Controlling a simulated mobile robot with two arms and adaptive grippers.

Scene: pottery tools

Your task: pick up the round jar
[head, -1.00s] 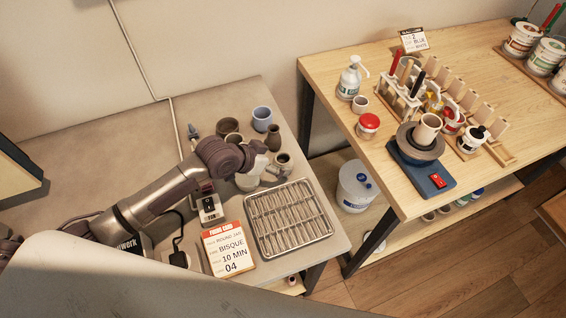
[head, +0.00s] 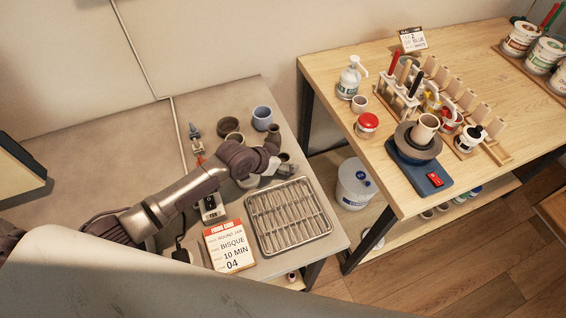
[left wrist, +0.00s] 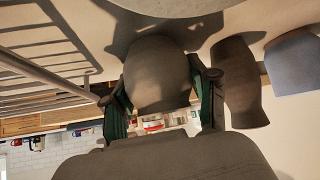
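In the left wrist view a rounded grey-brown jar (left wrist: 158,78) fills the middle, lying between the two green-padded fingers of my left gripper (left wrist: 158,92). The fingers are spread, one on each side of the jar's body. Whether the pads touch it I cannot tell. In the head view my left gripper (head: 262,172) is low over the grey table, behind the metal rack, and my arm hides most of what it is around. My right gripper is not in view.
A dark vase (head: 273,135) and a blue cup (head: 262,118) stand close to the gripper; small bowls (head: 228,126) are behind. A metal rack (head: 288,217) and a sign card (head: 229,247) lie nearer. A wooden table (head: 350,85) with pottery tools is to the right.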

